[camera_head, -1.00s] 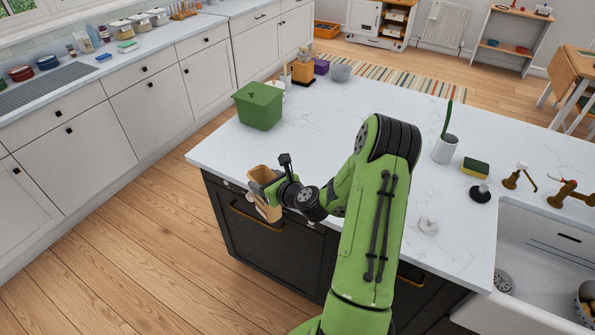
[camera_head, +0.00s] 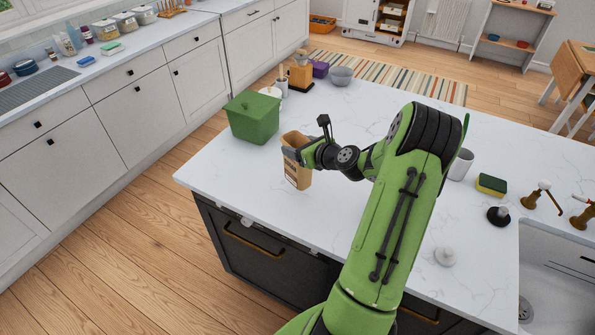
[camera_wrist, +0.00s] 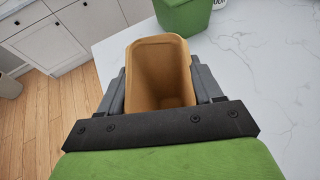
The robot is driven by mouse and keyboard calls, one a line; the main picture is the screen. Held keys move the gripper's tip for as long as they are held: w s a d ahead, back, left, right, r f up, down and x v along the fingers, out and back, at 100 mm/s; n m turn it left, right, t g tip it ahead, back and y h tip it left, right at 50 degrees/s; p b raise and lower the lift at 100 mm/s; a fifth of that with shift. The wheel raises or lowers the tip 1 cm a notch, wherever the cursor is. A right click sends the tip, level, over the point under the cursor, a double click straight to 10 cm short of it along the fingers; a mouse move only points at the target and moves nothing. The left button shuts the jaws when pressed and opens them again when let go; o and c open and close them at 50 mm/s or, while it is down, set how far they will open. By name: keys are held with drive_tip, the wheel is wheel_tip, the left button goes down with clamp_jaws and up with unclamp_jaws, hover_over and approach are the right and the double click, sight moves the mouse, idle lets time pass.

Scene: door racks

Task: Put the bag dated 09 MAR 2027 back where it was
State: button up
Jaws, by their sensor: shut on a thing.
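My gripper (camera_head: 301,151) is shut on a brown paper bag (camera_head: 296,173), with one finger on each side of its upper part. The bag is upright and open at the top. In the wrist view, the bag (camera_wrist: 160,72) sits between the two fingers of my gripper (camera_wrist: 160,90) and looks empty inside. In the head view it is over the white island top, near its left edge; I cannot tell whether it touches the surface. The bag has dark print on its side, too small to read, so the date cannot be made out.
Farther back are a coffee grinder (camera_head: 301,72), a purple box (camera_head: 320,69) and a grey bowl (camera_head: 340,76). The island top in front of the bag is clear.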

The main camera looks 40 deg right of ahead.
sight(301, 177)
drive_tip(key=f, duration=0.6)
drive_tip(key=shift+w+d, duration=0.15)
drive_tip(key=shift+w, duration=0.15)
drive_tip(key=shift+s, duration=0.15)
drive_tip(key=shift+f+b, duration=0.2)
drive_tip(key=shift+b, duration=0.1)
drive_tip(key=o, duration=1.6)
drive_tip(key=shift+o, duration=0.3)
